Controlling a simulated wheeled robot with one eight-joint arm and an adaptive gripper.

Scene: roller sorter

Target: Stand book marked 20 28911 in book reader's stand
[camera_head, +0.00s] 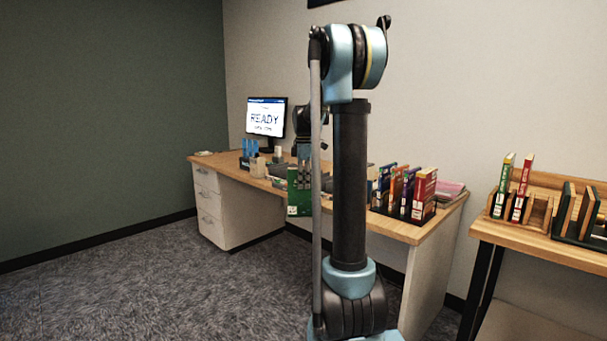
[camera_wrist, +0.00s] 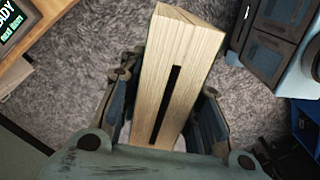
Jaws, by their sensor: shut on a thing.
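My gripper (camera_wrist: 166,92) is shut on a green book (camera_head: 299,195), with one finger on each side of it. In the wrist view the held book (camera_wrist: 172,70) shows a pale, grained side with a long dark slot. In the head view its green front shows in front of the desk, partly hidden by my arm. Its number is too small to read. I cannot clearly make out the reader's stand; my arm hides part of the desk near the screen.
A screen reading READY (camera_head: 266,117) stands on the wooden desk (camera_head: 408,231). Several books (camera_head: 424,194) stand upright at the desk's right end. A side table (camera_head: 540,246) at the right carries a wooden rack with two red-and-green books (camera_head: 522,187). The carpet (camera_head: 150,285) at left is clear.

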